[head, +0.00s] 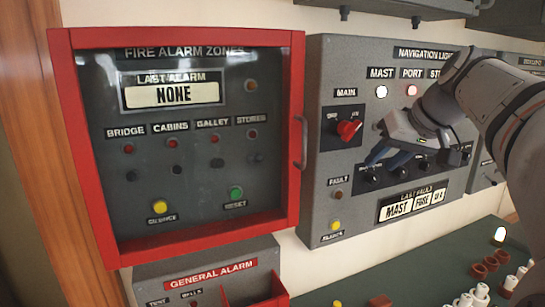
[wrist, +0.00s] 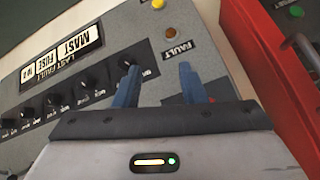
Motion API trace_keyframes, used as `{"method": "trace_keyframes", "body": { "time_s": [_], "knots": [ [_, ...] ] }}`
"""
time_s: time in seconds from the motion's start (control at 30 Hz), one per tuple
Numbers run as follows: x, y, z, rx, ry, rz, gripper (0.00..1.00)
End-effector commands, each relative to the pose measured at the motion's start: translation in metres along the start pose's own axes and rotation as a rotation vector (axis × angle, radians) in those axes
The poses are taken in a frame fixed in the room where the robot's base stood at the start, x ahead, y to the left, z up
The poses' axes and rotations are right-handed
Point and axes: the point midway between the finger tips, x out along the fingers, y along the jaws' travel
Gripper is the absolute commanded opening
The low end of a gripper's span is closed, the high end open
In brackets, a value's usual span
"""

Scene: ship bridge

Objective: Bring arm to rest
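My arm reaches in from the right in the head view, across the grey navigation lights panel (head: 350,210). My gripper (head: 378,164) is in front of that panel's row of black knobs, below the red main switch (head: 349,129). In the wrist view my gripper (wrist: 158,72) has its two blue fingers apart with nothing held between them. The fingers point toward the panel face near its fault lamp (wrist: 174,32). I cannot tell whether a fingertip touches the panel. The arm hides part of the panel's right side.
A red-framed fire alarm box (head: 190,240) with a handle (head: 299,118) is left of the panel. A general alarm box (head: 205,272) is below it. A green surface (head: 365,285) at lower right holds red and white cylinders (head: 479,291). Cabinets hang above.

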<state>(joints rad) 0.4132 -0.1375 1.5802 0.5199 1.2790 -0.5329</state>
Motion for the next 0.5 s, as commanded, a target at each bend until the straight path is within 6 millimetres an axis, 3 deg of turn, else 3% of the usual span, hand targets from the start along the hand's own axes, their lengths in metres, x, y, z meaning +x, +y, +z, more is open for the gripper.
{"method": "trace_keyframes", "body": {
  "time_s": [0.03, 0.2, 0.5],
  "knots": [
    [0.015, -0.011, 0.024, 0.014, -0.038, 0.014, 0.37],
    [0.056, -0.032, 0.104, 0.059, -0.144, 0.092, 0.37],
    [0.109, -0.046, 0.250, 0.049, -0.271, 0.229, 0.37]
  ]
}}
